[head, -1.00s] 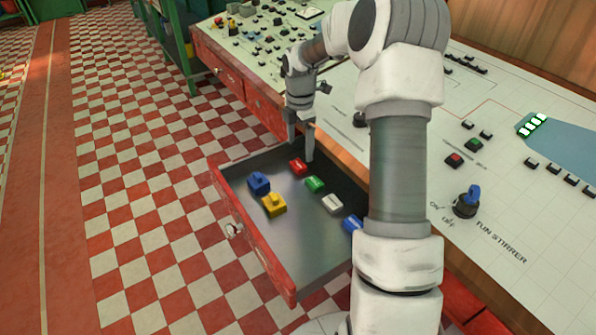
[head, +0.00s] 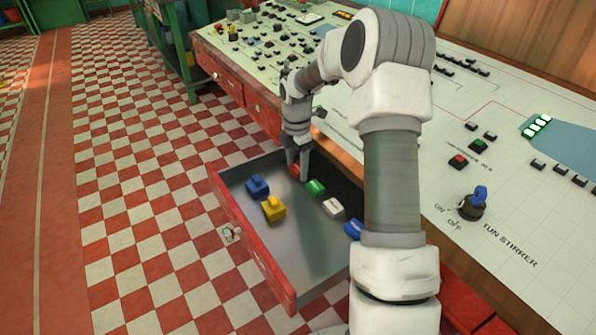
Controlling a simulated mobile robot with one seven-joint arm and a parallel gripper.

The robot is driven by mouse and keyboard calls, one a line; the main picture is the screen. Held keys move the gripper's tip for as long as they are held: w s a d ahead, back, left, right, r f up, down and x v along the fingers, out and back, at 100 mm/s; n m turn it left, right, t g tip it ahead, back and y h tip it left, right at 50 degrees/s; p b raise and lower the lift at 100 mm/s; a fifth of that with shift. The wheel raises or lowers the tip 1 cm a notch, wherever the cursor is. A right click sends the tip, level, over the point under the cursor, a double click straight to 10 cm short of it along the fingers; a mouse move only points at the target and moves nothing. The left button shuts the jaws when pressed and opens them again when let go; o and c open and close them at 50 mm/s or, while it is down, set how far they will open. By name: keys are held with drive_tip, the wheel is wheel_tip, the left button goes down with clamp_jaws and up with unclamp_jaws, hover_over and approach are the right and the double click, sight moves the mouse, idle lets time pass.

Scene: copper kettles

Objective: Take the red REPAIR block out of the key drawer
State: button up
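The key drawer (head: 263,255) is pulled open below the console, its red front to the left. The red block (head: 296,171) is at the drawer's far end, mostly hidden behind my gripper (head: 298,171). My gripper points down into the drawer, with its fingers at the red block and a little red showing between them. Whether the fingers are pressed on the block cannot be told. Any lettering on the block is not readable.
A green block (head: 315,187) lies close to the right of my gripper, then a white block (head: 333,207) and a blue block (head: 353,229). Another blue block (head: 257,186) and a yellow block (head: 273,209) lie nearer the drawer front. The console (head: 480,130) edge overhangs the drawer's right side.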

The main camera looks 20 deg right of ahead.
drive_tip(key=c, duration=1)
drive_tip(key=shift+r, duration=0.1)
